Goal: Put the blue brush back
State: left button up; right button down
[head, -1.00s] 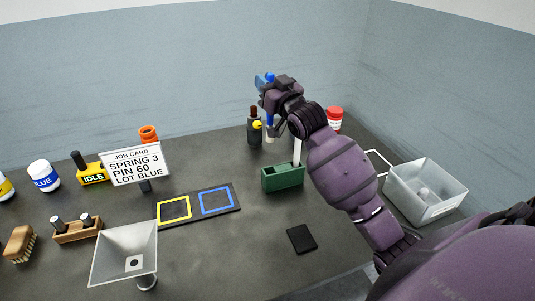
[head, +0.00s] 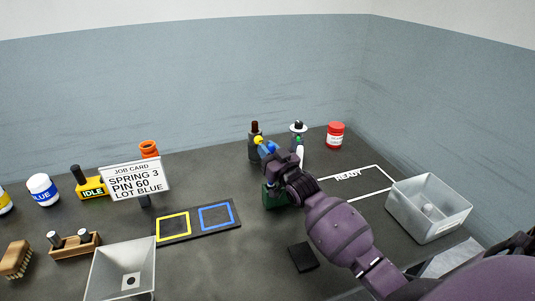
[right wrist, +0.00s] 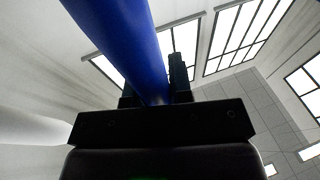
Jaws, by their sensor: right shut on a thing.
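The blue brush is held upright in my right gripper (head: 270,160); its blue top (head: 268,147) shows above the jaws in the head view. In the right wrist view its blue handle (right wrist: 125,45) stands between the shut fingers. The gripper is just above and behind the green holder (head: 271,198), which my wrist partly hides. A white handle (head: 300,154) rises at the holder's right. The brush's lower end is hidden, so I cannot tell whether it is inside the holder. My left gripper is not in view.
Dark bottles (head: 255,148) and a red jar (head: 335,136) stand behind. A grey bin (head: 428,216) is at the right beside the white READY outline (head: 365,194).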

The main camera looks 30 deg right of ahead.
jog(key=shift+f, duration=0.7)
jog(key=shift+f, duration=0.5)
jog(key=c, duration=1)
grip_release()
jog(key=v, duration=0.8)
jog(key=r+v, duration=0.1)
jog(key=v, duration=0.2)
jog(key=shift+s+b, duration=0.3)
jog(key=shift+s, duration=0.2)
